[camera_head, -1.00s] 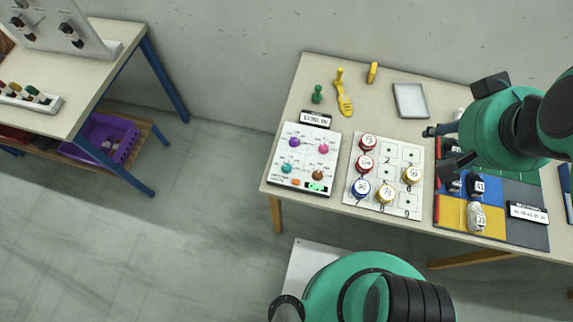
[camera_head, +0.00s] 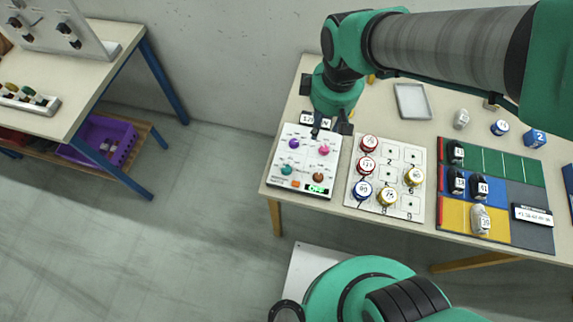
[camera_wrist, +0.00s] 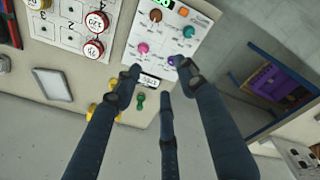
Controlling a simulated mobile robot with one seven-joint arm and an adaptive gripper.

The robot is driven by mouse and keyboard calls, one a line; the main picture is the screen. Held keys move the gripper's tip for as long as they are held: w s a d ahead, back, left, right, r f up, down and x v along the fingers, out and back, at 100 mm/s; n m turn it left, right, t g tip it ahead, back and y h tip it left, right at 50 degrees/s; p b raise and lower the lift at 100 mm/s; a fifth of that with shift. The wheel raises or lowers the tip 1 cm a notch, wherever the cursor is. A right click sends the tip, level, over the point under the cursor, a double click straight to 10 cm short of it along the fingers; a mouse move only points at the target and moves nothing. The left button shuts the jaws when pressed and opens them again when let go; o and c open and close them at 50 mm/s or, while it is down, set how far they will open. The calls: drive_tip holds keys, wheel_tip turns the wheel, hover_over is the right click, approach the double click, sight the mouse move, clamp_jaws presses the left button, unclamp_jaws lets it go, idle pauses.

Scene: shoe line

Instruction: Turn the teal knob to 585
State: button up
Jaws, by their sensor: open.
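The teal knob (camera_head: 287,170) sits at the front left of a white control panel (camera_head: 275,185) on the table; it also shows in the wrist view (camera_wrist: 188,32), clear of my fingers. Purple (camera_head: 293,143), pink (camera_head: 324,151) and brown (camera_head: 318,177) knobs share the panel, with an orange button (camera_head: 296,183) and a lit green display (camera_head: 316,189). The knob's scale is too small to read. My gripper (camera_head: 329,130) is open and empty over the panel's far edge, beyond the teal knob. In the wrist view its spread fingers (camera_wrist: 160,82) point toward the panel.
A grey tray (camera_head: 412,101) and colour-zoned mat (camera_head: 515,175) lie farther right.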

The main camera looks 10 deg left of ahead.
sight(286, 168)
drive_tip(key=s+a+f+n+g, duration=0.1)
drive_tip(key=a+f+n, duration=0.3)
drive_tip(key=a+f, duration=0.4)
wheel_tip(286, 168, down, 2)
drive_tip(key=shift+s+a+n+h, duration=0.3)
drive_tip(key=shift+s+a, duration=0.1)
drive_tip(key=shift+s, duration=0.45)
drive_tip(key=shift+b, duration=0.3)
wheel_tip(286, 168, down, 14)
drive_tip(key=b, duration=0.3)
drive_tip(key=shift+r, duration=0.1)
drive_tip(key=shift+c, duration=0.5)
clamp_jaws()
